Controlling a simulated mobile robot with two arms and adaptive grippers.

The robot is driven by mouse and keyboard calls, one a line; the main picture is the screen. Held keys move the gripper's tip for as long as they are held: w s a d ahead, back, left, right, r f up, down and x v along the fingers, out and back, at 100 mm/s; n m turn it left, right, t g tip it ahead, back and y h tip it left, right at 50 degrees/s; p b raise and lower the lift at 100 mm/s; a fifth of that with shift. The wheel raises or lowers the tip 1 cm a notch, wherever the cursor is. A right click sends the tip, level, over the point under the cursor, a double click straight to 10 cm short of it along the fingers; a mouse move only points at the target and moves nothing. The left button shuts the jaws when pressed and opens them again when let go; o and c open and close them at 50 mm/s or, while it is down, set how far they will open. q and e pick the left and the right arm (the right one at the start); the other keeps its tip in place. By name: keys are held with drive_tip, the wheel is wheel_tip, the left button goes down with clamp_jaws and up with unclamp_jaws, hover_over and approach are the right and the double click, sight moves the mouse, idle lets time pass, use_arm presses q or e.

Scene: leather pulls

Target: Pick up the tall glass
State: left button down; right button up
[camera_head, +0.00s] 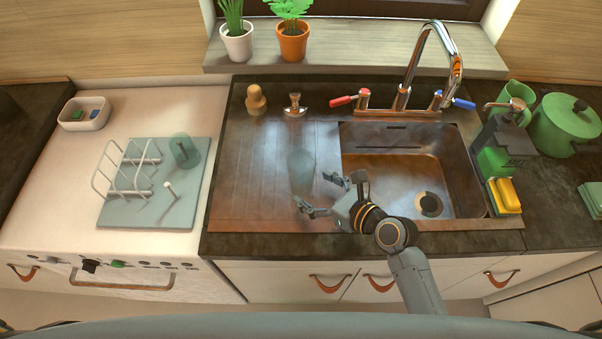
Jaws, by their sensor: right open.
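A tall, see-through bluish glass (301,168) stands upright on the ridged drainboard, left of the sink basin. My right gripper (312,193) is open, its fingers pointing left towards the glass. One finger shows near the glass's base and the other to its right; I cannot tell whether either touches it. A second greenish clear glass (185,150) is on the dish rack at the left. My left gripper is not in view.
The drying rack (140,215) with wire holders is on the left counter. The sink basin (395,165) and tap (440,50) lie right of the glass. A dark soap dispenser (508,145), yellow sponge (505,195) and green pot (565,125) stand at right. The drainboard's left part is clear.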

sight(302, 182)
drive_tip(key=x, duration=0.4)
drive_tip(key=shift+w+a+p, duration=0.2)
drive_tip(key=shift+a+p, duration=0.15)
drive_tip(key=shift+a, duration=0.05)
drive_tip(key=shift+s, duration=0.1)
drive_tip(key=shift+c, duration=1.3)
drive_tip(key=c, duration=1.1)
drive_tip(key=shift+c, duration=1.1)
drive_tip(key=shift+r, duration=0.15)
